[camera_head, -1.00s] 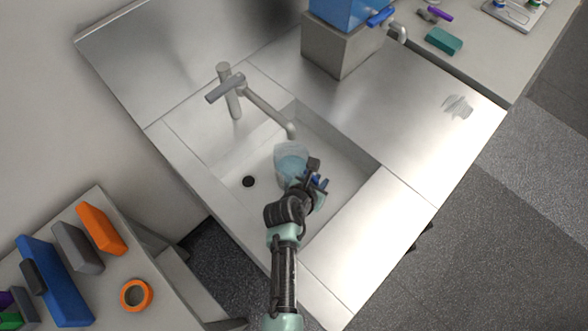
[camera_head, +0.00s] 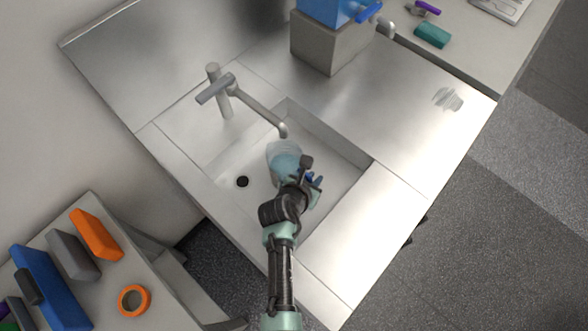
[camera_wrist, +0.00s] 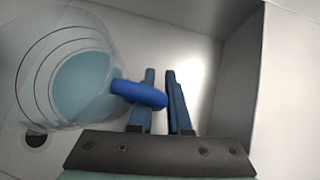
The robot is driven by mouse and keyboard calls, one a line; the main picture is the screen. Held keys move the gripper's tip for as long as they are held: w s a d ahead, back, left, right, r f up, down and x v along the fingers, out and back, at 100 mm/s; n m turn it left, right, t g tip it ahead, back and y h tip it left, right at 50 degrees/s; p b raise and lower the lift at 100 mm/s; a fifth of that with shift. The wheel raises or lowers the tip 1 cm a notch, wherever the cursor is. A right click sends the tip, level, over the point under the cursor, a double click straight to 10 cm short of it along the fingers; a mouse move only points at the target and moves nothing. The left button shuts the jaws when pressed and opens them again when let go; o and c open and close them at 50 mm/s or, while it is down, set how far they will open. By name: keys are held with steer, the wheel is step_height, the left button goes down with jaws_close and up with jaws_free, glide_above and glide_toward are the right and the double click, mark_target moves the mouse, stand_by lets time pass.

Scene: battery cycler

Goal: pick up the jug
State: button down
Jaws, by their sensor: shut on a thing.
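The jug (camera_head: 285,160) is clear, with pale blue liquid inside and a blue handle. It is in the sink basin, below the end of the faucet spout. In the wrist view the jug (camera_wrist: 75,80) fills the left side, and its blue handle (camera_wrist: 138,93) reaches right to the fingers. My gripper (camera_wrist: 167,95) is shut on the handle; the handle crosses the left finger, and its far end lies between the fingers. In the head view my gripper (camera_head: 308,178) is at the jug's right side, and my wrist hides part of the jug. I cannot tell whether the jug touches the basin floor.
The faucet (camera_head: 222,92) stands behind the jug, its spout end close above the rim. The basin walls (camera_head: 330,135) surround the jug. A drain hole (camera_head: 242,181) is to its left. A grey block (camera_head: 328,42) with a blue container stands at the back.

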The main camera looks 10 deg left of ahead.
steer(key=shift+r, duration=0.25)
